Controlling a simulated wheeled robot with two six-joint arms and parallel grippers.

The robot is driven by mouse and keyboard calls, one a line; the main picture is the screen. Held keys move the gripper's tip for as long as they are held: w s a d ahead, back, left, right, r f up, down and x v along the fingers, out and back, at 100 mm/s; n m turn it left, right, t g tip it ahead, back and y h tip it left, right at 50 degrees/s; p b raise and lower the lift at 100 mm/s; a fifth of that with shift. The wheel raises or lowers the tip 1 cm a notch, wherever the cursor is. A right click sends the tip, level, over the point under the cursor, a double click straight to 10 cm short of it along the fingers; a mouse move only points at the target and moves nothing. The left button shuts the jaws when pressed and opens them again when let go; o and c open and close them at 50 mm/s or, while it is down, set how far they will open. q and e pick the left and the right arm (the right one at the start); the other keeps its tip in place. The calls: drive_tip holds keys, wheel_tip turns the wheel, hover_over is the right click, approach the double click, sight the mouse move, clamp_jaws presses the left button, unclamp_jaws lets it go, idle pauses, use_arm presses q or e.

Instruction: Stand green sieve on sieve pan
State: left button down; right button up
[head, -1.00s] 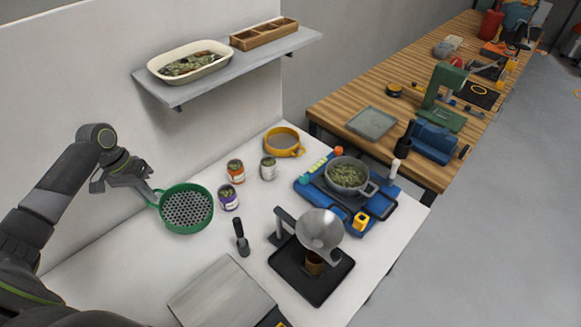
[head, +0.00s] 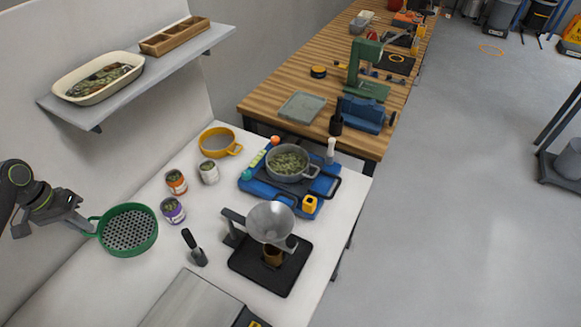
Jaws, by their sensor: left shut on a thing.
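The green sieve (head: 128,231), round with a perforated dark bottom, is at the left of the white table in the head view. My left gripper (head: 84,223) is shut on its handle at the sieve's left side. The sieve looks roughly level; I cannot tell how far it is above the table. The orange pan (head: 219,142), which appears to be the sieve pan, stands at the back of the table with a short handle to its right. It looks empty, with a grey inside, and is apart from the sieve. My right gripper is not in view.
Between sieve and pan stand an orange-labelled can (head: 176,182), a purple-labelled can (head: 173,211) and a pale can (head: 209,172). A grey pot (head: 288,163) sits on a blue base. A metal funnel (head: 270,221) and a dark-handled scoop (head: 195,248) are nearer.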

use_arm(q)
drive_tip(key=shift+w+d+f, duration=0.15)
drive_tip(key=shift+w+d, duration=0.05)
drive_tip(key=shift+w, duration=0.05)
drive_tip(key=w+d+f+n+t+b, duration=0.3)
drive_tip(key=w+d+b, duration=0.5)
drive_tip(key=w+d, duration=0.95)
drive_tip(key=w+d+r+n+b, duration=0.2)
drive_tip(key=w+d+r+b, duration=0.15)
drive_tip(key=d, duration=0.85)
drive_tip(key=w+d+r+n+b, duration=0.25)
drive_tip(key=d+r, duration=0.25)
drive_tip(key=d, duration=0.6)
wheel_tip(320, 180, down, 10)
drive_tip(key=p, duration=0.2)
drive_tip(key=shift+s+d+r+m+h, duration=0.15)
drive_tip(key=shift+s+m+h, duration=0.2)
drive_tip(key=shift+s+h, duration=0.1)
